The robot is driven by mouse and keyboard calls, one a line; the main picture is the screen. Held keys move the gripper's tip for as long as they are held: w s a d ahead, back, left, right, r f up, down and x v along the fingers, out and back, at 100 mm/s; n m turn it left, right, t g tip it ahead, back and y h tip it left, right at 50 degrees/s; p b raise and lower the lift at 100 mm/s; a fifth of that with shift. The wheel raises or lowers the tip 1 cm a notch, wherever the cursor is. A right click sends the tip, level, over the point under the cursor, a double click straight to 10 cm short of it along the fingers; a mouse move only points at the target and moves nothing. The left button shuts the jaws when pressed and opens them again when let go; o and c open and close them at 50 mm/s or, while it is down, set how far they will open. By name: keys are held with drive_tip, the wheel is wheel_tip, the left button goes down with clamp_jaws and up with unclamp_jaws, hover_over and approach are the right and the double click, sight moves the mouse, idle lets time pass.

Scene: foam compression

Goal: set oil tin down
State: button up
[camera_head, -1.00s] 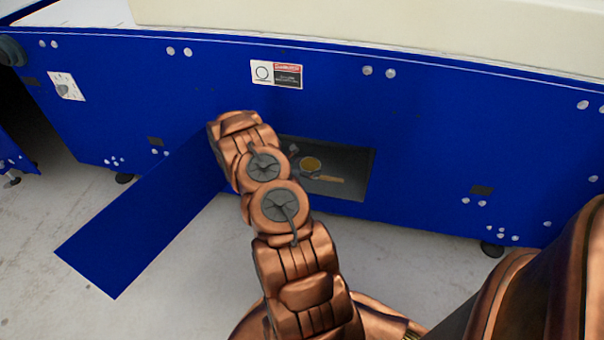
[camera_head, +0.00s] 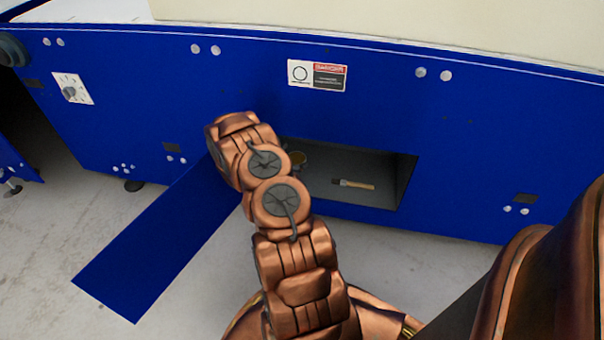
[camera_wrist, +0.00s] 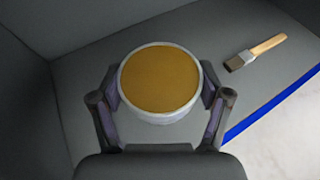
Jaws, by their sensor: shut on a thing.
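The oil tin (camera_wrist: 160,82) is a round pale tin with a flat golden-brown top. In the wrist view my gripper (camera_wrist: 160,95) is shut on it, one finger on each side. The tin looks upright, inside the grey compartment; I cannot tell whether its base touches the floor. My arm hides the gripper there.
A brush (camera_head: 354,184) with a wooden handle lies on the compartment floor (camera_head: 380,200), right of the tin. A blue flap (camera_head: 150,255) hangs open at the left. The blue machine front (camera_head: 450,140) surrounds the opening. Bare floor lies between tin and brush.

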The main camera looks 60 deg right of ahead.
drive_tip(key=shift+d+f+b, duration=0.1)
drive_tip(key=shift+f+b, duration=0.9)
drive_tip(key=shift+f, duration=2.8)
drive_tip(key=shift+s+f, duration=0.1)
drive_tip(key=shift+f, duration=0.05)
drive_tip(key=o, duration=1.4)
drive_tip(key=shift+o, duration=0.2)
drive_tip(key=shift+r, duration=0.2)
drive_tip(key=p+v, duration=0.3)
drive_tip(key=v, duration=0.7)
drive_tip(key=shift+a+r, duration=0.1)
drive_tip(key=shift+a, duration=0.25)
drive_tip(key=shift+w+a+r, duration=0.15)
drive_tip(key=shift+w+a, duration=0.1)
drive_tip(key=shift+a, duration=0.35)
